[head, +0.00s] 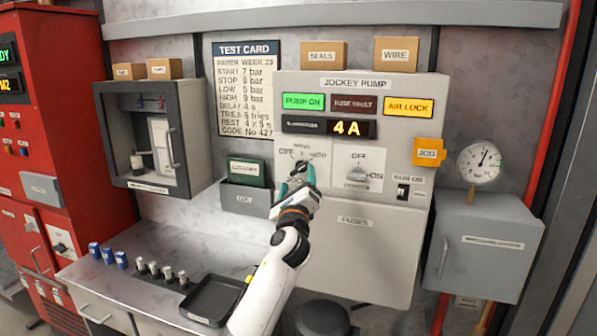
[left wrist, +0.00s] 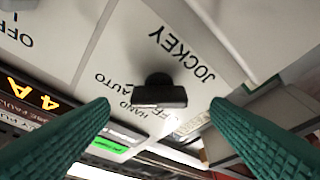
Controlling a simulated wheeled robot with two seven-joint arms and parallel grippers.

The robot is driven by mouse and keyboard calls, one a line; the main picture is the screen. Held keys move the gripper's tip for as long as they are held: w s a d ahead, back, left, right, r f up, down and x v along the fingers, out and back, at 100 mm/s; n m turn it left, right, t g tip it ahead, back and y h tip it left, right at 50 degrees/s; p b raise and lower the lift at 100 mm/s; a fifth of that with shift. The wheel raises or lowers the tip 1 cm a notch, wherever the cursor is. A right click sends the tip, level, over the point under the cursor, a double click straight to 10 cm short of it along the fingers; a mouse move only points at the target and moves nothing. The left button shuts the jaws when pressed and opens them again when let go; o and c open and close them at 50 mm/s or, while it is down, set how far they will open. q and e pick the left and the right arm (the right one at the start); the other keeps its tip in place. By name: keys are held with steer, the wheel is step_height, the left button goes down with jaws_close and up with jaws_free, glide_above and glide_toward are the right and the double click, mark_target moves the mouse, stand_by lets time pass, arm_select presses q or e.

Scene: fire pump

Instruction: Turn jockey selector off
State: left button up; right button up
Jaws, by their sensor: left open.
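The jockey selector (head: 300,167) is a dark knob on the grey jockey pump panel (head: 400,240), with HAND, OFF and AUTO printed around it. In the left wrist view the black knob (left wrist: 158,95) sits near the middle, with the word JOCKEY beside it. I cannot tell which label it points to. My left gripper (head: 298,179) is in front of the selector and partly hides it. Its green fingers (left wrist: 160,104) are open, one on each side of the knob, with visible gaps. My right gripper is not in view.
A second selector (head: 358,174) with OFF and ON labels is just to the right. The panel has a lit green PUMP ON lamp (head: 303,101), a yellow AIR LOCK lamp (head: 409,107) and a 4 A display (head: 347,128). A black tray (head: 212,298) lies on the bench below.

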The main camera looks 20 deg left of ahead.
mark_target(300, 168)
arm_select(q)
steer(key=shift+x, duration=1.9)
steer(key=c, duration=1)
